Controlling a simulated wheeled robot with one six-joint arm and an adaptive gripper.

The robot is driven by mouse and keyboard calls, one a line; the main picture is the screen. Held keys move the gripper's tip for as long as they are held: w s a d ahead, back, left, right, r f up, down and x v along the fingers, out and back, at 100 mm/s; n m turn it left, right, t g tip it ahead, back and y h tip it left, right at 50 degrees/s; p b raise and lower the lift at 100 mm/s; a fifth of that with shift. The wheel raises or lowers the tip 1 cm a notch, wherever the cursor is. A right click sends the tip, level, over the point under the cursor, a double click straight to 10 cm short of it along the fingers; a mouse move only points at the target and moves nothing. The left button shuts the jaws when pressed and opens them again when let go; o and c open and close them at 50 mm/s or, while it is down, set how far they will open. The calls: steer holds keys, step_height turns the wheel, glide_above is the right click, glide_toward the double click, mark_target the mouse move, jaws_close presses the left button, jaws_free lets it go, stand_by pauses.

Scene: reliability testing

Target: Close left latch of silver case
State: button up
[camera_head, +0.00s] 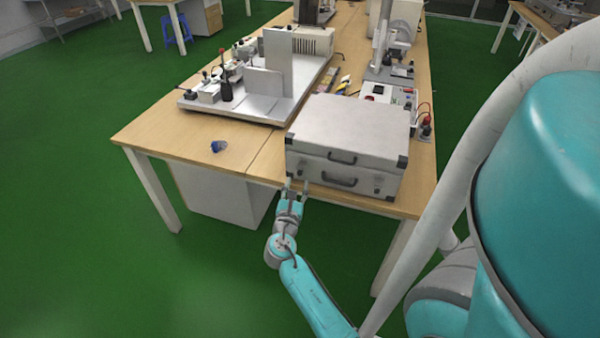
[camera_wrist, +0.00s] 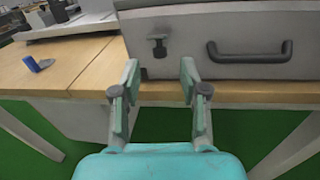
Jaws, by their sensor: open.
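The silver case (camera_head: 350,130) lies shut-lidded at the front edge of the wooden table, its front with dark handles facing me. In the wrist view the case front (camera_wrist: 200,50) fills the upper right, with a black handle (camera_wrist: 250,52). The left latch (camera_wrist: 158,45) hangs on the case front, left of that handle; its exact position is hard to tell. My gripper (camera_head: 295,187) is at the left part of the case front. In the wrist view my gripper (camera_wrist: 158,75) has its fingers apart and empty, just below the latch.
The wooden table (camera_head: 170,138) has bare room left of the case. A small blue object (camera_head: 219,146) lies there. A metal fixture plate (camera_head: 245,105) stands behind it. An instrument box with red cables (camera_head: 385,92) stands behind the case.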

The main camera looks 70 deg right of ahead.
mark_target(299, 174)
steer(key=x, duration=0.6)
steer(key=shift+w+d, duration=0.1)
steer(key=shift+d, duration=0.2)
jaws_close()
